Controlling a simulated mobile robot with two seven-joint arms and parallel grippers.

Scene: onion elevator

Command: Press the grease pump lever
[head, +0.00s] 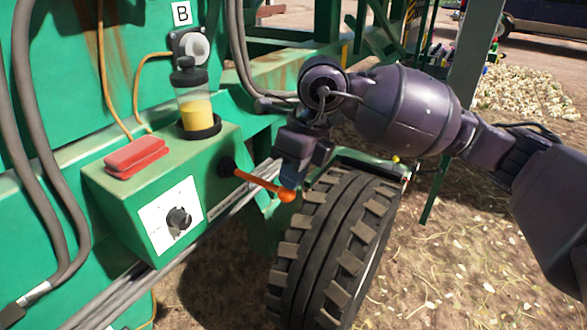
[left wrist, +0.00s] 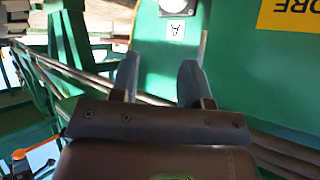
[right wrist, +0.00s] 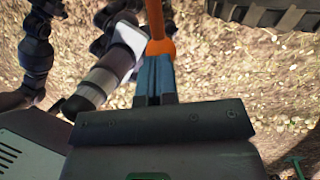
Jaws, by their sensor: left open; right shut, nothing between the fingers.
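The grease pump lever (head: 262,184) is an orange rod with a round knob, sticking out from a black pivot on the side of the green pump box (head: 112,198). It slopes slightly down to the right in the head view. My right gripper (head: 288,180) is shut and empty, with its blue fingertips just above the knob. In the right wrist view the orange knob (right wrist: 160,48) lies right at the closed fingertips (right wrist: 155,62); I cannot tell whether they touch. My left gripper (left wrist: 157,75) is open and empty in its wrist view, facing green machine panels.
On the pump box are a red block (head: 137,156), a dial (head: 179,219) and a clear reservoir with yellow grease (head: 197,112). A large tyre (head: 335,245) stands just below my right gripper. Grey hoses (head: 38,190) run at the left. Open ground lies at the right.

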